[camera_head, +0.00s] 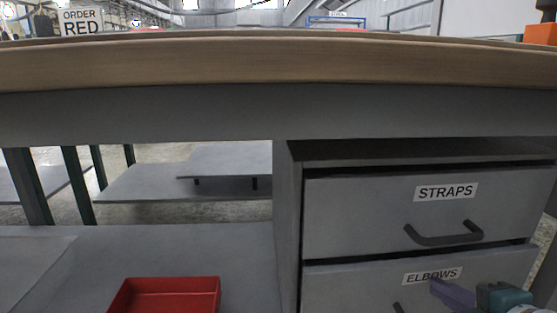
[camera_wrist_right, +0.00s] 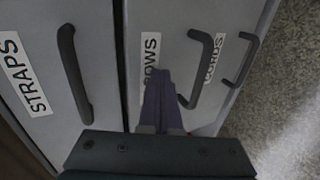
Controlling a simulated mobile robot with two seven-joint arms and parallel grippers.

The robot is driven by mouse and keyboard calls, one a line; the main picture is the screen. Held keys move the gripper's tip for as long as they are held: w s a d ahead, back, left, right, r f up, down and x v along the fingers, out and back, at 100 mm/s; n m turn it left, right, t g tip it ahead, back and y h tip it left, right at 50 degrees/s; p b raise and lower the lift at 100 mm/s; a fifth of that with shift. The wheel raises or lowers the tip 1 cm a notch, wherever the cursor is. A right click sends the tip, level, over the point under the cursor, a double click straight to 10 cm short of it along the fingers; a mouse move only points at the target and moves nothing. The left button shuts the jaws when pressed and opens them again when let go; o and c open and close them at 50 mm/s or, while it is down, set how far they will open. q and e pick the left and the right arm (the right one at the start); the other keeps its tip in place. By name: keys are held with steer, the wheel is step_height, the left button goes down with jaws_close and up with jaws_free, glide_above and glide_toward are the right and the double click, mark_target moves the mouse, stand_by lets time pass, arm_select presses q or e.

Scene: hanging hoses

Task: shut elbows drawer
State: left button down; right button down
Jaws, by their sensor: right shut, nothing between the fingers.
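The elbows drawer (camera_head: 350,290) is a grey drawer front with an ELBOWS label (camera_head: 432,276), low on the right in the head view. It looks flush or nearly flush with the straps drawer (camera_head: 360,215) above it; a small offset is hard to tell. Its dark handle (camera_wrist_right: 201,75) shows in the right wrist view. My right gripper (camera_head: 450,293) is shut and empty, its purple fingers in front of the drawer beside the label. In the right wrist view the fingertips (camera_wrist_right: 158,82) cover part of the label; contact is unclear. My left gripper is out of view.
The straps drawer has a dark handle (camera_head: 445,236). A CORDS label (camera_wrist_right: 216,57) and another handle (camera_wrist_right: 242,60) lie beyond the elbows handle. A wooden tabletop (camera_head: 270,62) overhangs the drawers. A red tray (camera_head: 165,295) stands on the lower shelf. Floor is clear at right.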

steer(key=s+p, duration=0.2)
steer(key=s, duration=0.6)
steer(key=shift+s+d, duration=0.2)
steer(key=shift+d, duration=0.1)
steer(key=shift+r, duration=0.1)
steer(key=s+a+r+m+g+p, duration=0.25)
steer(key=s+r+m+p, duration=0.35)
steer(key=r+p, duration=1.35)
steer(key=s+a+r+m+g+p, duration=0.2)
steer(key=s+r+m+g+p, duration=0.3)
steer(key=r+p, duration=1.45)
steer(key=s+a+r+m+g+p, duration=0.2)
steer(key=s+r+m+p, duration=0.5)
steer(key=r+p, duration=1.3)
step_height(320, 180, up, 36)
steer(key=n+p, duration=0.1)
steer(key=p, duration=2.9)
steer(key=shift+s+f+h+p, duration=0.2)
steer(key=shift+f+h+p, duration=0.1)
steer(key=shift+p, duration=0.1)
steer(key=shift+d, duration=0.1)
